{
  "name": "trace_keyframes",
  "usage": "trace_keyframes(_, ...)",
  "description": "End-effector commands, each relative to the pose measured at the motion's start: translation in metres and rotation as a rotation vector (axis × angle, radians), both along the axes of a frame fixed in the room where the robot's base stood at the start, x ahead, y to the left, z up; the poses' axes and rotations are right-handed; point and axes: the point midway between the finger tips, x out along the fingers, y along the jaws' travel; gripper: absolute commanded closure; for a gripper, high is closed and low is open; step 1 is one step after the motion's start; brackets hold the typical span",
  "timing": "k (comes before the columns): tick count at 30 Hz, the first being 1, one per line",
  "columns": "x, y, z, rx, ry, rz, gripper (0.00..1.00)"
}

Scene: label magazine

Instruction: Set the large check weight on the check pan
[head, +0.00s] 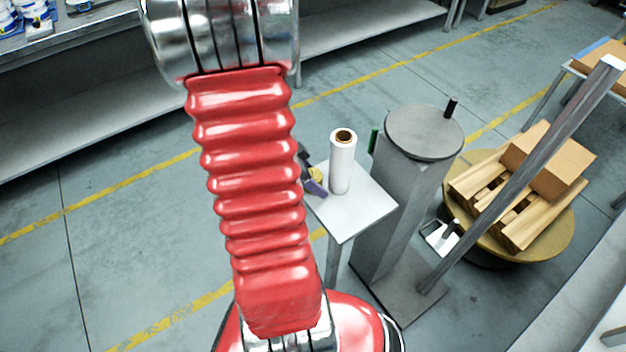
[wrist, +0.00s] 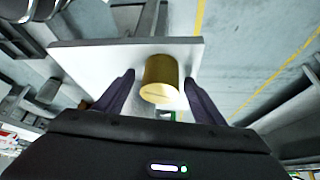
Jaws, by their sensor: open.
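The large check weight (wrist: 160,78) is a brass cylinder. In the wrist view it is between the two dark fingers of my gripper (wrist: 159,92), with gaps on both sides, against a white tabletop (wrist: 85,63). My gripper is open. In the head view a small part of the brass weight (head: 317,172) shows beside my dark gripper (head: 313,185), at the left edge of the white table (head: 350,218); my red arm hides the rest. A round grey plate (head: 425,130) tops a grey column to the right. It looks like the check pan and is bare; I cannot be sure.
A white roll (head: 342,168) with a brown core stands on the small table, close to my gripper. A short black post (head: 450,107) rises at the plate's far edge. A slanted grey mast (head: 520,175) and a pallet with cardboard boxes (head: 548,160) are further right.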

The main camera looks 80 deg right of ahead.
Motion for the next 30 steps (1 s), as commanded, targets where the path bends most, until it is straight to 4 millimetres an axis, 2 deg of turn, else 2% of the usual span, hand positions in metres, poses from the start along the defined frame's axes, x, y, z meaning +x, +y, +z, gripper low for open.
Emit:
trace_keyframes(12, 0.0003, 0.0001, 0.0003, 0.000, 0.000, 0.000, 0.37)
trace_keyframes(30, 0.0004, 0.0003, 0.0003, 0.000, 0.000, 0.001, 0.78)
